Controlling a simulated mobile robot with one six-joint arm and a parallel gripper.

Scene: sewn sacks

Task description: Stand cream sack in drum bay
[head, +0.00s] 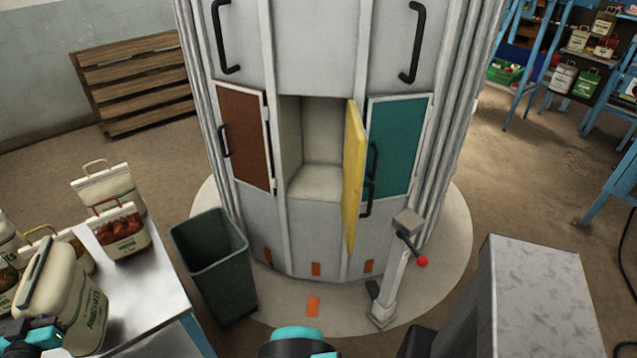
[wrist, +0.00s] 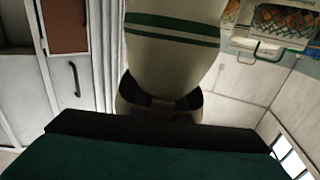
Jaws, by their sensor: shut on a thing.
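The cream sack (head: 75,302) with green lettering and an olive handle is at the lower left of the head view, leaning over in front of the table's sacks. My gripper (head: 38,332) is at its near side, dark with teal parts, and partly cut off by the frame edge. In the wrist view the cream sack (wrist: 172,50) shows green bands, and my gripper (wrist: 160,105) is shut on it. The grey drum (head: 325,240) has an open, empty bay (head: 322,150). Its yellow door (head: 353,175) is swung outward at the bay's right.
A brown door (head: 243,138) and a teal door (head: 397,148) flank the bay, both shut. A green bin (head: 213,265) stands between the white table (head: 150,290) and the drum. A lever post (head: 397,275) stands front right; a grey cabinet (head: 540,300) is farther right.

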